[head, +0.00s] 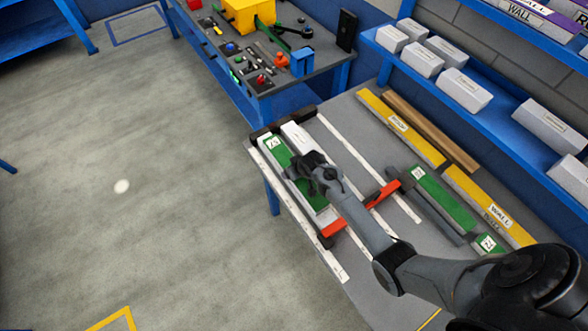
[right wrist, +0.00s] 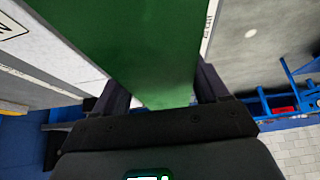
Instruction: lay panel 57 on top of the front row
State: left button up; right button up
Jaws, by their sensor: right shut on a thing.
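A green panel (head: 274,147), with a white number label that looks like 57, lies lengthwise over the left-hand row of the fixture on the table. A pale edge shows under it; I cannot tell whether it touches what is below. My right gripper (head: 312,176) is shut on this panel near its middle and hides part of it. In the right wrist view the green panel (right wrist: 150,50) runs between the two fingers (right wrist: 160,95). A white block (head: 299,137) lies in the row beside it. My left gripper is not in view.
White strips (head: 340,143) and red end pieces (head: 333,228) bound the rows. Other green labelled panels (head: 446,200) lie to the right, before yellow WALL-marked bars (head: 478,196) and a brown bar (head: 430,130). White boxes (head: 465,90) stand on a blue shelf. A cluttered bench (head: 245,50) stands behind.

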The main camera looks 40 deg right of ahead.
jog(key=shift+f, duration=0.2)
jog(key=o, duration=1.2)
jog(key=shift+s+r, duration=0.2)
jog(key=shift+r, duration=0.3)
jog(key=p+v, duration=0.1)
jog(key=v, duration=0.8)
jog(key=shift+s+r+p, duration=0.2)
jog(key=shift+r+p, duration=0.05)
jog(key=shift+p, duration=0.05)
jog(key=s+a+r+n+g, duration=0.15)
jog(key=s+a, duration=0.25)
jog(key=s, duration=0.4)
jog(key=s+a+r+n, duration=0.1)
jog(key=s+a+r, duration=0.25)
jog(key=s, duration=0.45)
jog(key=s+a+r+n+g, duration=0.1)
jog(key=s+a+r, duration=0.1)
jog(key=s+a, duration=0.4)
jog(key=shift+y, duration=0.5)
jog(key=w+p+v, duration=0.1)
jog(key=p+v, duration=0.4)
jog(key=w+p+v, duration=0.1)
jog(key=p+v, duration=0.5)
jog(key=r+p+v, duration=0.1)
jog(key=p+v, duration=0.4)
jog(key=shift+w+r, duration=0.3)
jog(key=shift+r, duration=0.05)
